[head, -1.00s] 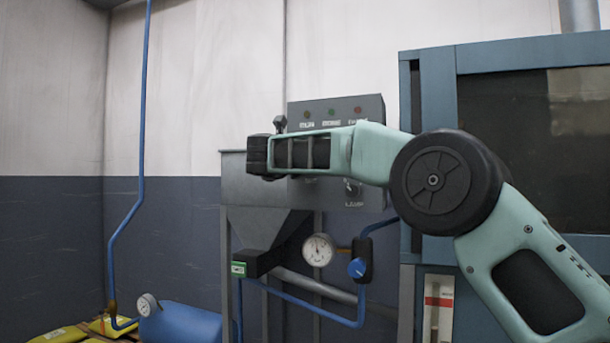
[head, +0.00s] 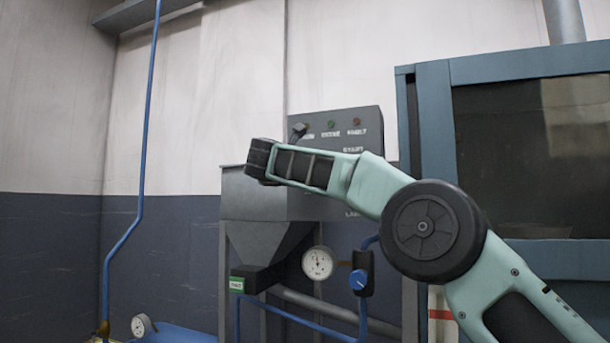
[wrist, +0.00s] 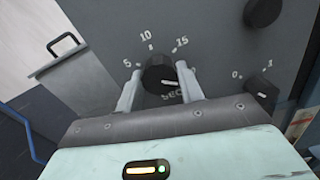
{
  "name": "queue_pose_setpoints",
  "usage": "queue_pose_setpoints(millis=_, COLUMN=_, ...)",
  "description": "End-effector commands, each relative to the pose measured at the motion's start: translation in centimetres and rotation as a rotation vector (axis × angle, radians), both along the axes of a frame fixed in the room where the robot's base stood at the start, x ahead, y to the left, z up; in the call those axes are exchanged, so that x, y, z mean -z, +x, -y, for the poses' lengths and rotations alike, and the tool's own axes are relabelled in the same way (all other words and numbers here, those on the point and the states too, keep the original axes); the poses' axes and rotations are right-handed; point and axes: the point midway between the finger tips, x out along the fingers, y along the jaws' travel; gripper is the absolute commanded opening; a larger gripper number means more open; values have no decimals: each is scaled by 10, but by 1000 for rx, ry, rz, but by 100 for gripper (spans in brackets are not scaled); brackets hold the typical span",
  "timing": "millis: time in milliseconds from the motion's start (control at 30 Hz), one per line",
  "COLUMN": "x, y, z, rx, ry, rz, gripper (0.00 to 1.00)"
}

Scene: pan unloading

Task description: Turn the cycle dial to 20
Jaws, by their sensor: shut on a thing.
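The cycle dial (wrist: 157,70) is a round black knob with a white pointer mark, on a grey panel in the wrist view. The numbers 5, 10 and 15 run around its upper side, with "SEC" below, partly covered. The pointer mark lies toward the right of the knob, past 15. No 20 can be read; the right finger covers part of that side. My gripper (wrist: 160,83) is shut on the dial, one pale finger on each side. In the head view my arm hides the dial and the fingers.
In the head view a pressure gauge (head: 318,263) and blue valve knob (head: 358,280) are below my arm. A blue-framed cabinet (head: 430,130) stands right.

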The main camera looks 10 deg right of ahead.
Motion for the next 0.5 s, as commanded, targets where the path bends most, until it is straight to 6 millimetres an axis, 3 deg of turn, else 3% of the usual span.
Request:
queue_pose_setpoints(millis=367, x=0, y=0, z=0, rx=0, ry=7, rz=4, gripper=14)
queue_pose_setpoints(millis=400, x=0, y=0, z=0, rx=0, ry=7, rz=4, gripper=43)
queue_pose_setpoints(millis=467, x=0, y=0, z=0, rx=0, ry=6, rz=3, gripper=59)
queue_pose_setpoints(millis=500, x=0, y=0, z=0, rx=0, ry=6, rz=3, gripper=59)
